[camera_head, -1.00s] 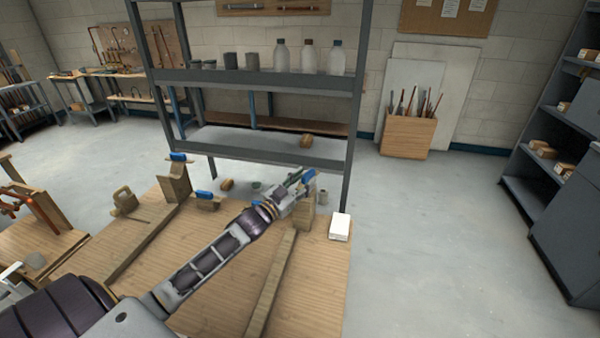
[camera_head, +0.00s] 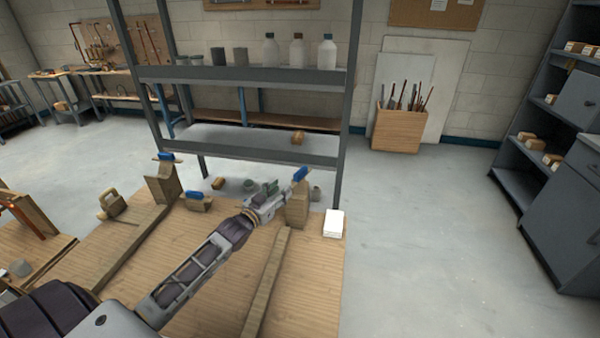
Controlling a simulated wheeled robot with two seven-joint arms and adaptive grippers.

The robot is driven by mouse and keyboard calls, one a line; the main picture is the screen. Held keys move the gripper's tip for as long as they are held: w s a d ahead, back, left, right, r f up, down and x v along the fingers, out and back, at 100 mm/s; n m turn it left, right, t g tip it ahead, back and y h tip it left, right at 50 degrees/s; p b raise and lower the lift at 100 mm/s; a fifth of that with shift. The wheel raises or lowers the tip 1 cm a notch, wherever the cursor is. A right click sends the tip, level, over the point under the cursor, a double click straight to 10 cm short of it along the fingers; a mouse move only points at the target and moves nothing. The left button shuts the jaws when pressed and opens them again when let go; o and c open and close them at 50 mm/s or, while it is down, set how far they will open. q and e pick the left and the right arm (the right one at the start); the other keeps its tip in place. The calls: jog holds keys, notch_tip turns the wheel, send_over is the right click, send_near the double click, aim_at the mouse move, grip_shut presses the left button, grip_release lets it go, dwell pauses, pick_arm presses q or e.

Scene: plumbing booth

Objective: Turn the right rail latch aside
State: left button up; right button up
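The right rail latch is a blue piece (camera_head: 300,174) on top of a wooden post (camera_head: 298,210) at the far end of the right wooden rail (camera_head: 267,285). It slants up to the right. My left gripper (camera_head: 277,189) is just left of the latch and slightly below it, with a small gap seeming to lie between them. Its fingers are too small to tell whether they are open. A second blue latch (camera_head: 166,157) lies across the left rail's post (camera_head: 163,184). My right gripper is out of view.
A white box (camera_head: 333,224) sits at the bench's right edge. A grey shelf rack (camera_head: 245,147) stands behind the bench. The wooden bench top (camera_head: 200,245) is mostly bare between the rails.

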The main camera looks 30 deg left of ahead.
aim_at(300, 171)
pick_arm(q)
jog(key=shift+w+d, duration=0.2)
jog(key=shift+w, duration=2)
jog(key=shift+w+d, duration=0.25)
jog(key=shift+w, duration=2)
jog(key=shift+w+d, duration=0.2)
jog(key=shift+w, duration=2)
grip_shut()
